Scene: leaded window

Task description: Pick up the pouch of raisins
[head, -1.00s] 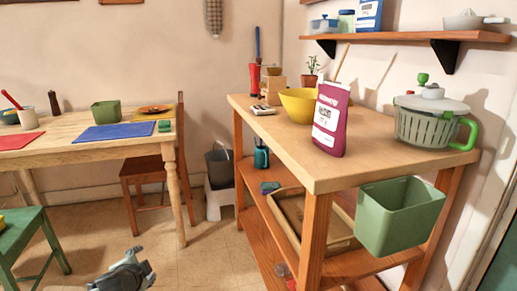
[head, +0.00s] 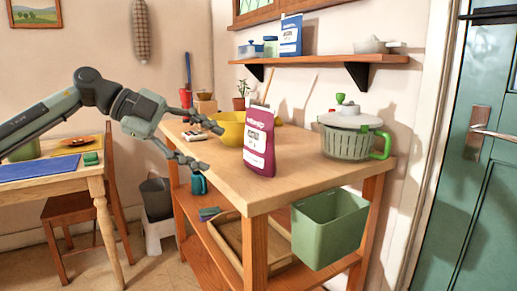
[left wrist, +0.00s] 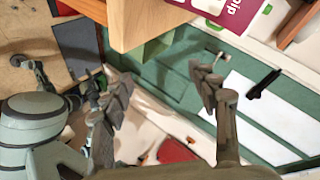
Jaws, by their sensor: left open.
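The pouch of raisins, taken to be the magenta pouch (head: 259,140) with a white label, stands upright on the wooden worktop near its front edge. Its label is too small to read surely. Part of the pouch (left wrist: 235,14) also shows at the top edge of the left wrist view. My left gripper (head: 210,148) is open and empty, left of the pouch and apart from it, its fingers pointing towards it. In the left wrist view the gripper's two fingers (left wrist: 163,85) are spread with nothing between them.
A yellow bowl (head: 229,128) sits behind the pouch, close to the left gripper. A colander with a lid (head: 346,143) stands to the right on the worktop (head: 305,176). A green bin (head: 329,228) hangs at the front. A wall shelf (head: 330,60) holds a blue pouch (head: 290,36).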

